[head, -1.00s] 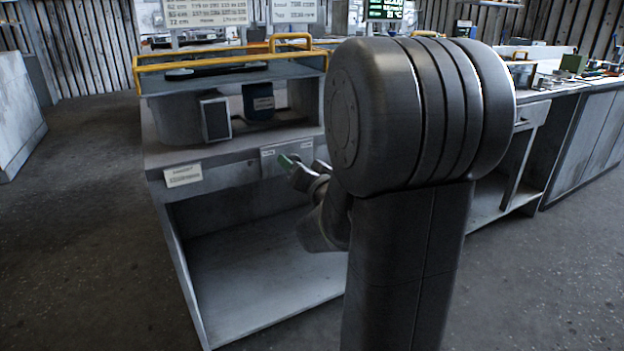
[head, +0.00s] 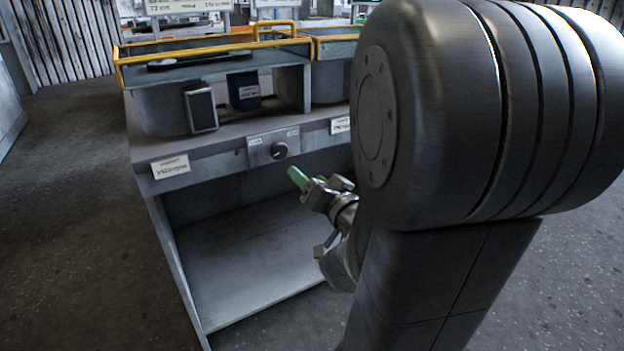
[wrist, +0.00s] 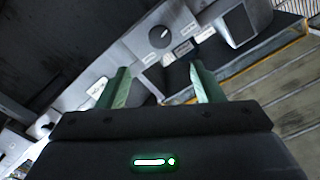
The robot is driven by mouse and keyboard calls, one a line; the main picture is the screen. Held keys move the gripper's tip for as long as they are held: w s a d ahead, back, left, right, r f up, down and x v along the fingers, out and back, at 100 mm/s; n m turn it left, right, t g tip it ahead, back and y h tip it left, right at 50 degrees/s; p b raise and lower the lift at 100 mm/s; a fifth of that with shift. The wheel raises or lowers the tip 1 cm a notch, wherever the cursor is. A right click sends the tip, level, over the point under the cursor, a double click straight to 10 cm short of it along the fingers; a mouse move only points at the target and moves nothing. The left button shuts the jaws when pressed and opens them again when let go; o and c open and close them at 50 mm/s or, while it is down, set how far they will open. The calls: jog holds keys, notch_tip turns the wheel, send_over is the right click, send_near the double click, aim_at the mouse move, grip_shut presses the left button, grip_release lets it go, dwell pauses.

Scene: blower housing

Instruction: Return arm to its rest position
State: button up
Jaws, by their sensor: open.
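My gripper (wrist: 160,85) is open and empty in the wrist view, its two green fingers spread apart. In the head view my gripper (head: 298,178) shows small, with a green finger in front of the workbench and below its front panel. The panel carries a dark round knob (head: 279,150), which also shows in the wrist view (wrist: 159,37). The fingers are apart from the knob. My large dark arm link hides the right part of the bench.
The grey bench (head: 228,147) has an open lower bay. On it stand a dark-faced box (head: 201,110) and a dark blue container (head: 244,91). A yellow-railed tray (head: 215,49) sits above. Bare floor (head: 75,200) lies to the left.

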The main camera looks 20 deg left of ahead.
aim_at(281, 152)
jog(key=b+x, duration=0.2)
jog(key=x, duration=1.1)
jog(key=shift+w+a, duration=0.25)
jog(key=shift+w, duration=0.05)
